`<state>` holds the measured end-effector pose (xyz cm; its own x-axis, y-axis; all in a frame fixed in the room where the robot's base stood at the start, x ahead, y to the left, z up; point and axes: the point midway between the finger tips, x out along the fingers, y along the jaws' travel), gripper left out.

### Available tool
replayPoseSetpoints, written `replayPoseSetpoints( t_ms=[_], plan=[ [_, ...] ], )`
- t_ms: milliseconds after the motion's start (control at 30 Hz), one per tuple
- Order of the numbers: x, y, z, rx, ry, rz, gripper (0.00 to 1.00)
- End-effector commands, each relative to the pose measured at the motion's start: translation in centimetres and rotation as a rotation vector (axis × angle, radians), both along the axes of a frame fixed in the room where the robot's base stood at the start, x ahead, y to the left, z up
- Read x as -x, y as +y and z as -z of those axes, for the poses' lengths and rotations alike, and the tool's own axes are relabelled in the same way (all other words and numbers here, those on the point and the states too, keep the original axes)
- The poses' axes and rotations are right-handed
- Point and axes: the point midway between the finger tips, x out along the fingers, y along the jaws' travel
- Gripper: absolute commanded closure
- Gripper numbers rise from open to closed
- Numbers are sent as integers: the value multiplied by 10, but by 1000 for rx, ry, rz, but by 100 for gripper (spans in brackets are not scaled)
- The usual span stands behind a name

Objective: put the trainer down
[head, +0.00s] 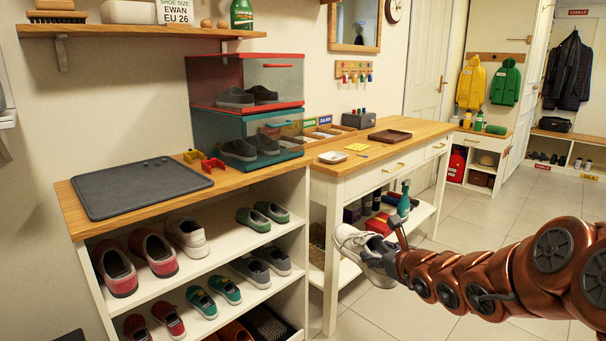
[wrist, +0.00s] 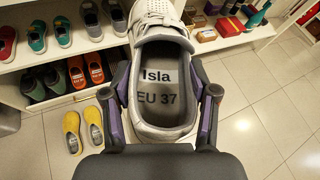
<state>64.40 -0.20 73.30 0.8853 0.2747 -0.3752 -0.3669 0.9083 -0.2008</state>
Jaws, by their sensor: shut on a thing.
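A white trainer (head: 356,241) with a grey lining is held up in front of the white side table in the head view. In the wrist view the trainer (wrist: 164,129) fills the middle, and its insole reads "Isla EU 37". My gripper (head: 388,252) is shut on the heel end of the trainer, with one finger on each side in the wrist view (wrist: 164,112). The trainer is in the air over the tiled floor (wrist: 247,129). The toe of the trainer is cut off at the top of the wrist view.
A shoe cubby (head: 190,277) with several pairs stands on the left. Yellow shoes (wrist: 83,131) are on the floor below. Open floor lies right.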

Motion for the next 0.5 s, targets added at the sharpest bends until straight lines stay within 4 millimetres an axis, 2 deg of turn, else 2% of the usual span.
replayPoseSetpoints(
  t_ms=[33,500],
  plan=[
    [0,0,-20,-1,-2,0,88],
    [0,0,-105,1,-1,-1,88]
  ],
)
